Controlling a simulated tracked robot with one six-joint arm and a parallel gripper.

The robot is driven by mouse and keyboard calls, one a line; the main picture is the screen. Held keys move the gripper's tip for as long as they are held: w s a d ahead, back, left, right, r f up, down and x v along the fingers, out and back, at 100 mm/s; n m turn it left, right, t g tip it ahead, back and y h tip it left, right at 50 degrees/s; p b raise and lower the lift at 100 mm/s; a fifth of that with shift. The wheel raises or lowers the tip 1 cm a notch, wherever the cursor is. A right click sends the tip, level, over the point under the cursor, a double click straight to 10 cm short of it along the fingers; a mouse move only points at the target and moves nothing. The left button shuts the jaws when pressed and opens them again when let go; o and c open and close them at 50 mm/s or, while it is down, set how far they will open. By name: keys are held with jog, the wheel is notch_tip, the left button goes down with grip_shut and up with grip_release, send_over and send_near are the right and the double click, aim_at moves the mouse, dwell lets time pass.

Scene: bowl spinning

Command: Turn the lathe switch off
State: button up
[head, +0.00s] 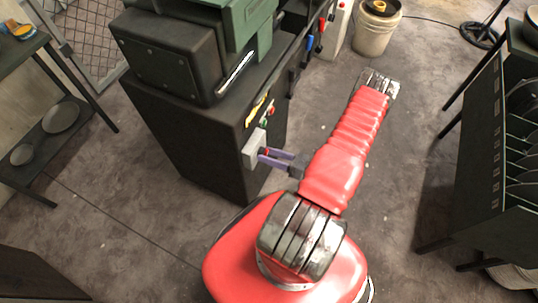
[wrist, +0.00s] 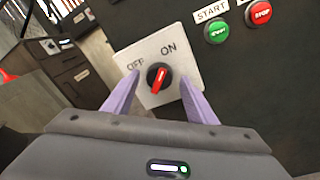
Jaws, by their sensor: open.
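The lathe switch (wrist: 159,78) is a round black knob with a red pointer on a white plate (wrist: 185,52) marked OFF at left and ON at right. The pointer is slanted, its upper end leaning toward ON. My gripper (wrist: 159,75) is open, its two purple fingers on either side of the knob with visible gaps. I cannot tell how far the tips are from the plate. In the head view my gripper (head: 264,156) is at the pale switch plate (head: 250,148) on the lathe cabinet's side; the knob is mostly hidden by the fingers.
The dark lathe cabinet (head: 190,135) carries a green START button (wrist: 217,32) and a red STOP button (wrist: 259,12) right of the switch. A dark rack (head: 480,150) stands at right. A shelf (head: 75,115) stands at left and a bucket (head: 375,35) at the back.

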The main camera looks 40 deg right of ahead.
jog(key=shift+c, duration=0.3)
jog(key=c, duration=1)
jog(key=shift+n, duration=0.4)
jog(key=n+h, duration=0.1)
jog(key=n, duration=1.5)
jog(key=shift+r+h, duration=0.1)
jog(key=shift+h, duration=0.3)
jog(key=shift+a, duration=0.1)
